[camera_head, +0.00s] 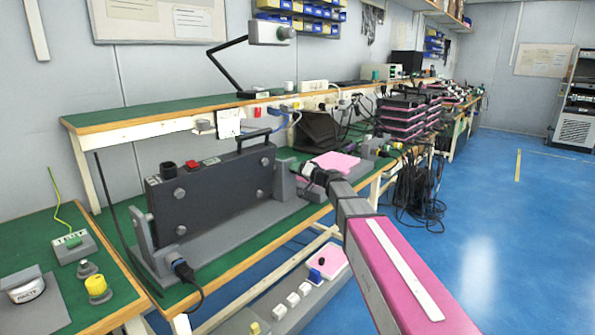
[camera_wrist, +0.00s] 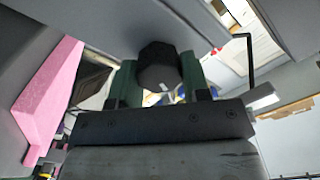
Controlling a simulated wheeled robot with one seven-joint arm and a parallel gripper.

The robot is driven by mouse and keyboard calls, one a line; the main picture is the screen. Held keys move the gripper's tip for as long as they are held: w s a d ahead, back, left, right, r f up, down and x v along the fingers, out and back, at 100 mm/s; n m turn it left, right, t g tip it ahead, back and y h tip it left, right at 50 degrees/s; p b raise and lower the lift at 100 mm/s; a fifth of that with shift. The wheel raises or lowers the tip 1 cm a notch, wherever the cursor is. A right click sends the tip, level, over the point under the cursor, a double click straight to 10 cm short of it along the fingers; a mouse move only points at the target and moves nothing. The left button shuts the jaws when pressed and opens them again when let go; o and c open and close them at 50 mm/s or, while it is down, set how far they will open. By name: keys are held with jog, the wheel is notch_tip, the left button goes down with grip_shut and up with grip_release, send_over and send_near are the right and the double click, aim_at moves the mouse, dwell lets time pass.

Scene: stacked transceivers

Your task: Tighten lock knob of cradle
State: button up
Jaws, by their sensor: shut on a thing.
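A dark grey transceiver (camera_head: 212,192) stands upright in a grey cradle (camera_head: 245,229) on the green bench, between two side brackets. My gripper (camera_head: 306,172) is at the right-hand bracket (camera_head: 284,180), with my arm coming in from the lower right. In the wrist view, the two green fingers of my gripper (camera_wrist: 160,84) are closed on a black faceted lock knob (camera_wrist: 158,64), one on each side. The knob's link to the bracket is hard to make out. In the head view this knob is mostly hidden by the gripper. A second knob (camera_head: 183,270) shows low at the left bracket.
A pink pad (camera_head: 328,166) lies behind my gripper. Stacked pink-edged units (camera_head: 402,118) and hanging cables (camera_head: 424,190) are to the right. A left bench holds a yellow knob (camera_head: 97,287) and a paste tin (camera_head: 26,289). Blue floor (camera_head: 510,230) is open at right.

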jog(key=m, duration=0.6)
jog(key=shift+f, duration=0.15)
jog(key=m, duration=0.6)
jog(key=shift+d+f, duration=0.1)
jog(key=shift+m, duration=0.3)
jog(key=o, duration=0.9)
jog(key=shift+o, duration=0.2)
jog(key=shift+s+d, duration=0.1)
jog(key=v, duration=1)
jog(key=shift+s+d, duration=0.25)
